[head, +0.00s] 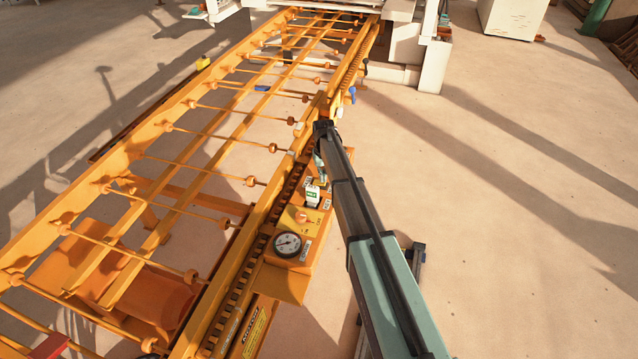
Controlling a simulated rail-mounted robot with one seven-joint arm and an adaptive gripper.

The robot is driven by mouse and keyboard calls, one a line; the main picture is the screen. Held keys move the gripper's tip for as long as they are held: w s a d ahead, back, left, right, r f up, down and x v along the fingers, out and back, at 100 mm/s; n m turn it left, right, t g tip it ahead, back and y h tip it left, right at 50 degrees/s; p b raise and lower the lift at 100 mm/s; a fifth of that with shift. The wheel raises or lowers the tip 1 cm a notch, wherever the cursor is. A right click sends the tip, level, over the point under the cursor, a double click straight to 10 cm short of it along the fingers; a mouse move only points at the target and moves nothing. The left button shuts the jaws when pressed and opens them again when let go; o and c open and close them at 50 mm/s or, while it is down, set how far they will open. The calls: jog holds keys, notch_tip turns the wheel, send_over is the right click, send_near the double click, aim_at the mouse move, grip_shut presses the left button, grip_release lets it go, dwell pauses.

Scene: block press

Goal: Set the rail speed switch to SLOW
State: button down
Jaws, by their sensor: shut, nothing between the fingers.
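The orange control panel (292,268) sits on the right side of the conveyor frame. It carries a round gauge (288,244), an orange knob (302,216) and a small white block with a green label (312,196). The labels are too small to read, so I cannot tell which part is the rail speed switch or its setting. My arm reaches up from the lower right and bends down at its far end. My gripper (319,172) is shut and empty, just above the panel's far end; the arm partly hides it, and I cannot tell whether it touches anything.
The orange roller conveyor (150,226) runs from lower left to the top, with open gaps between its bars. A blue part (351,94) sticks out on its right side. White machinery (433,66) stands at the far end. The floor (520,220) to the right is clear.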

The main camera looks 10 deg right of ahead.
jog(key=shift+f+b, duration=0.3)
jog(key=shift+f, duration=0.5)
dwell(0.4)
jog(key=shift+r, duration=0.15)
jog(key=shift+r+p, duration=1.35)
jog(key=shift+r, duration=2)
jog(key=s+f, duration=0.2)
jog(key=s, duration=1.7)
jog(key=s+f, duration=0.3)
jog(key=s, duration=1.6)
jog(key=s+f+g, duration=0.2)
jog(key=s+f, duration=0.4)
jog(key=s, duration=0.4)
jog(key=s+f+g, duration=0.2)
jog(key=s+f, duration=0.4)
jog(key=s, duration=0.4)
jog(key=s+f+g, duration=0.2)
jog(key=s+f, duration=0.4)
jog(key=s, duration=0.4)
jog(key=shift+m+g, duration=0.3)
jog(key=shift+g, duration=0.1)
